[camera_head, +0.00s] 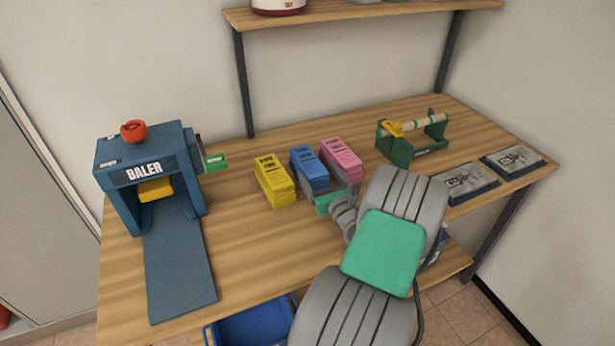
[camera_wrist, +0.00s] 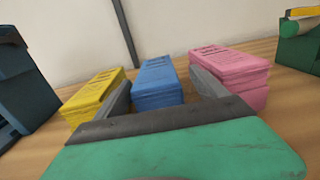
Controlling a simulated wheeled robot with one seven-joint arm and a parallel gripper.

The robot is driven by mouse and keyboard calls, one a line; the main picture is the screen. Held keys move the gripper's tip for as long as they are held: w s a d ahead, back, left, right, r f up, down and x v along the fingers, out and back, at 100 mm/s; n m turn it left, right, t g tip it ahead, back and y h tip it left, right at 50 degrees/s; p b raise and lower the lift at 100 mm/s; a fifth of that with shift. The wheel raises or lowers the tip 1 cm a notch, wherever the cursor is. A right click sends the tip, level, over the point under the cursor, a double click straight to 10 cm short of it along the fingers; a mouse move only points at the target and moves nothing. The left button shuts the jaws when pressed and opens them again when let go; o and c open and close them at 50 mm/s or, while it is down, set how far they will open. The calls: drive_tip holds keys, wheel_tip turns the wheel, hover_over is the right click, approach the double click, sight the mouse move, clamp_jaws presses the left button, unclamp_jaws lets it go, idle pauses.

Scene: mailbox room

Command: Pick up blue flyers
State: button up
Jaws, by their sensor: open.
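The blue flyers (camera_head: 308,166) are a stack on the wooden table, between the yellow flyers (camera_head: 272,178) on the left and the pink flyers (camera_head: 341,158) on the right. My gripper (camera_head: 322,186) is open at the near side of the blue stack. In the wrist view the blue flyers (camera_wrist: 157,84) stand between the two grey fingers of my gripper (camera_wrist: 160,92), one finger on the yellow side and one on the pink side. I cannot tell whether the fingers touch any stack. My arm hides part of the table at the right.
A blue baler (camera_head: 150,175) stands at the left, its flat ramp reaching the front edge. A green dispenser (camera_head: 413,138) stands behind right, and two dark trays (camera_head: 466,184) lie at the right. A shelf (camera_head: 350,15) hangs above. The table between baler and yellow flyers is clear.

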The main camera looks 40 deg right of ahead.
sight(309, 160)
drive_tip(key=x, duration=0.3)
drive_tip(key=p+x, duration=0.1)
drive_tip(key=x, duration=0.1)
drive_tip(key=shift+w+a, duration=0.25)
drive_tip(key=shift+w, duration=0.2)
drive_tip(key=shift+w+d+f, duration=0.1)
drive_tip(key=shift+w+d, duration=0.05)
drive_tip(key=shift+w, duration=0.15)
drive_tip(key=shift+c, duration=0.4)
clamp_jaws()
